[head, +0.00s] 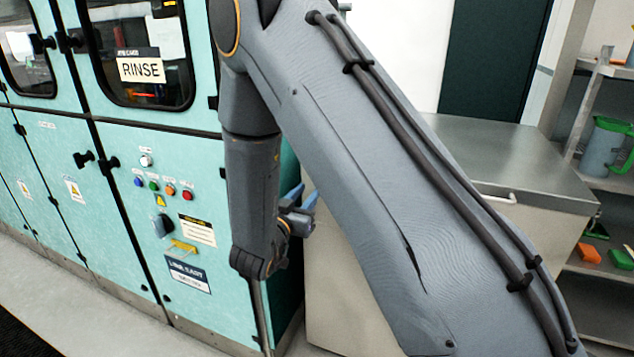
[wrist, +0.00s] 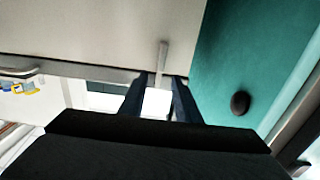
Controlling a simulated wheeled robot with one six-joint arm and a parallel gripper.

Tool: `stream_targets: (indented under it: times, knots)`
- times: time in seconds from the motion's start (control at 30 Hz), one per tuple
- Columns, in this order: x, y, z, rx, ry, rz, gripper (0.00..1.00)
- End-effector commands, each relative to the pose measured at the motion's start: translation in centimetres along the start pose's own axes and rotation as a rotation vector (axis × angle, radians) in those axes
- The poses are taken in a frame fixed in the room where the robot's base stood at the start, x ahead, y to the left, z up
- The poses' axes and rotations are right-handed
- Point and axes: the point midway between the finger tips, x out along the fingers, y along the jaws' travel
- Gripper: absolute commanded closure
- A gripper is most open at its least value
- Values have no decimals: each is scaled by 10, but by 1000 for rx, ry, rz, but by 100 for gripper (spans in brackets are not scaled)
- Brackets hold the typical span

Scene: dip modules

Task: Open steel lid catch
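A steel lid (head: 520,160) lies flat and closed on a beige chest (head: 345,290) behind my arm. In the wrist view, a small upright metal piece, which looks like the lid catch (wrist: 163,56), stands at the edge of the beige chest front (wrist: 80,30). My gripper (wrist: 157,80) is open there, its two dark blue fingers apart with the lower end of the catch in line with the gap. I cannot tell if they touch it. In the head view my gripper (head: 303,197) is partly hidden by my arm, and the catch is hidden.
A teal cabinet (head: 130,220) with buttons and a RINSE sign stands left, close to the chest; its teal side (wrist: 225,50) bears a dark knob (wrist: 240,102). A lid handle (head: 512,198) sits on the front edge.

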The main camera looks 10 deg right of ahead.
Motion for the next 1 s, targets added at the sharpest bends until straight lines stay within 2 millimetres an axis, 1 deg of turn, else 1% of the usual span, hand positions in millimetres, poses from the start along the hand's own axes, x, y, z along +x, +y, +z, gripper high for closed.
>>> stream_targets:
  times: [0.2, 0.4, 0.57, 0.83, 0.97, 1.0]
  knots:
    - [34, 2, -1, 2, -1, 4, 70]
    - [60, 1, -1, 2, -2, 0, 70]
    - [69, 1, 0, 1, -2, 0, 70]
    - [70, 0, 0, 1, -2, -2, 70]
    - [70, 0, 0, 1, -2, -2, 92]
    - [70, 0, 0, 1, -2, -2, 99]
